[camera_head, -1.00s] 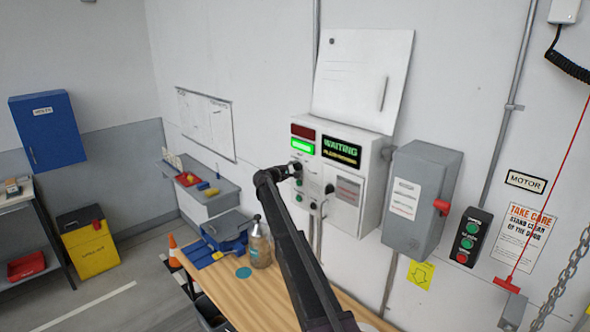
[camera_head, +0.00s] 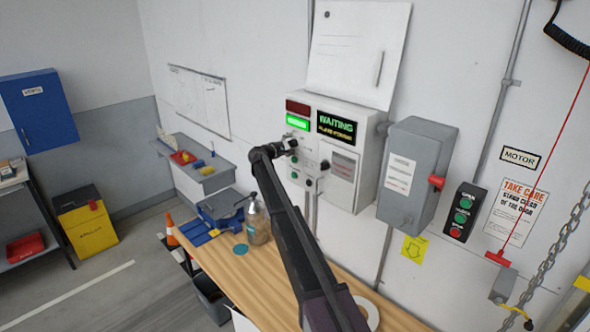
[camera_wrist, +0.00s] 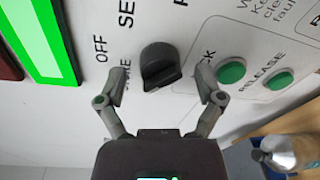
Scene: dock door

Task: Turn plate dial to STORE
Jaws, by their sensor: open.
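The plate dial (camera_wrist: 160,66) is a black knob on the white control panel, in the upper middle of the wrist view. My gripper (camera_wrist: 159,74) is open, with one finger on each side of the knob; contact is unclear. In the head view my gripper (camera_head: 290,144) is at the left part of the control box (camera_head: 368,160), and my arm's end hides the dial.
Green buttons (camera_wrist: 231,71) sit close to the right finger. A lit green display (camera_wrist: 42,40) is at upper left. The box's screen (camera_head: 337,126) reads WAITING. A wooden bench (camera_head: 290,285) with a bottle (camera_head: 257,225) lies below; a grey switch box (camera_head: 415,165) is on the right.

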